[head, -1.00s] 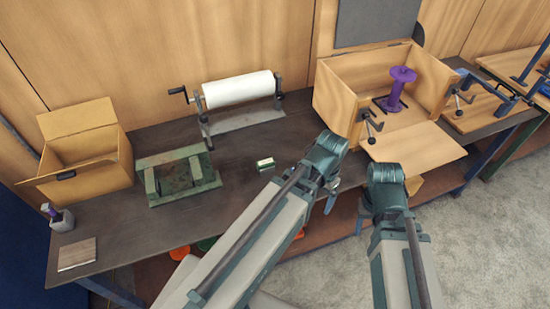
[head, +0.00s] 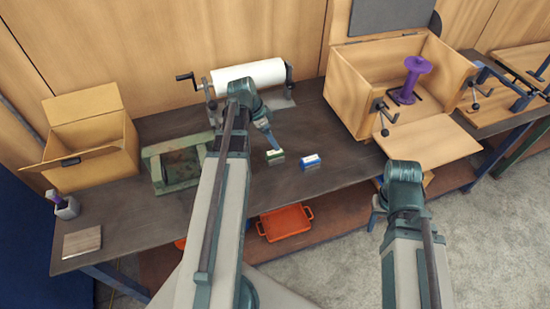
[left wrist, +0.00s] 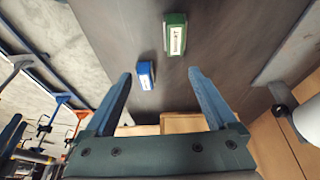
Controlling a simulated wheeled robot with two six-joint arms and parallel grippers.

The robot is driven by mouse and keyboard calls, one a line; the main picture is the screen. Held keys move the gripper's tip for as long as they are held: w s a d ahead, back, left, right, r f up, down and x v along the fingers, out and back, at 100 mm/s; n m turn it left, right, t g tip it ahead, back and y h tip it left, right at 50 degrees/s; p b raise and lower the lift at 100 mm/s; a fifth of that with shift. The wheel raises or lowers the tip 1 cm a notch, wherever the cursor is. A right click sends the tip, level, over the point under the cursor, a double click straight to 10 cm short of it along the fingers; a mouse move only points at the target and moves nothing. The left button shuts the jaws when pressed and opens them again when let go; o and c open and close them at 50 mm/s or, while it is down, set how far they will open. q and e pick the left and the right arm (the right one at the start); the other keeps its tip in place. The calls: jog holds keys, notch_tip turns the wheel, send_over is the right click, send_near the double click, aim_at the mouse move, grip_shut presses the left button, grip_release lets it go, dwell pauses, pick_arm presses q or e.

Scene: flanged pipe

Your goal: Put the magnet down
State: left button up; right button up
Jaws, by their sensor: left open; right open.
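Two small blocks with white labels lie on the dark bench: a green one (head: 274,154) and a blue one (head: 310,162). They sit side by side, apart; I cannot tell which is the magnet. My left gripper (head: 270,142) is close to the green block in the head view. In the left wrist view it (left wrist: 160,75) is open and empty, with the green block (left wrist: 175,34) and the blue block (left wrist: 146,75) beyond or between its fingertips. My right gripper (head: 375,215) is by the bench's front edge, mostly hidden by its wrist, and holds nothing that I can see.
A green metal stand (head: 157,173) and an open cardboard box (head: 92,158) are at the left. A white roll (head: 248,75) stands behind. An open wooden box (head: 350,98) with a purple spool (head: 408,78) is at the right. An orange tray (head: 285,222) lies below the bench.

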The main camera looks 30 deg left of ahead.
aim_at(274, 152)
pick_arm(q)
jog(key=shift+t, duration=0.3)
jog(key=f+b, duration=0.2)
jog(key=w+a+f+b, duration=0.1)
jog(key=f+b, duration=0.2)
jog(key=w+f+b, duration=0.1)
jog(key=f+b, duration=0.1)
jog(key=b, duration=0.1)
jog(key=shift+w+a+f, duration=0.15)
jog(key=shift+a+f, duration=0.1)
jog(key=shift+f, duration=0.25)
jog(key=shift+d, duration=0.1)
jog(key=b+x, duration=0.5)
jog(key=shift+f, duration=0.2)
jog(key=shift+r, duration=0.1)
jog(key=shift+c, duration=0.2)
grip_shut()
